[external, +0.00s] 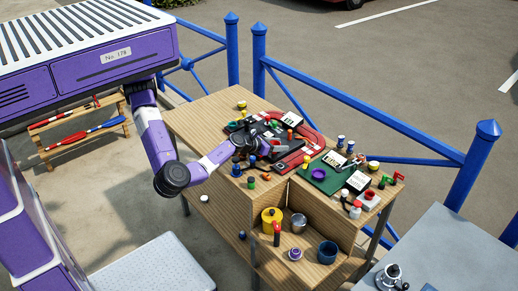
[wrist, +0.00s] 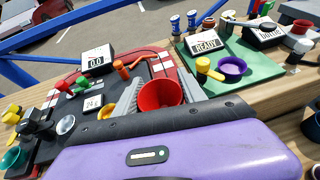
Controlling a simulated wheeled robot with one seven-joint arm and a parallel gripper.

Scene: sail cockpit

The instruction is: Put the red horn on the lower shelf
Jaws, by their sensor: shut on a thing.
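My gripper (wrist: 158,98) is shut on a red, flared, cup-like thing that looks like the red horn (wrist: 160,92). Its wide round mouth faces the wrist camera, between the two grey fingers. In the external view my gripper (external: 262,145) is over the crowded upper tabletop, near the black and red mats. The horn shows there only as a small red patch (external: 277,144). Whether it touches the tabletop I cannot tell. The lower shelf (external: 318,268) is the wooden level at the front, below the tabletop. The horn's lower part is hidden.
The lower shelf holds a yellow pot (external: 271,219), a metal pot (external: 298,222), a blue cup (external: 327,253), a red-and-black upright item (external: 277,234) and a purple piece (external: 295,254). A green mat (external: 322,178) with a purple bowl (external: 319,173) lies right of my gripper. Small items crowd the tabletop.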

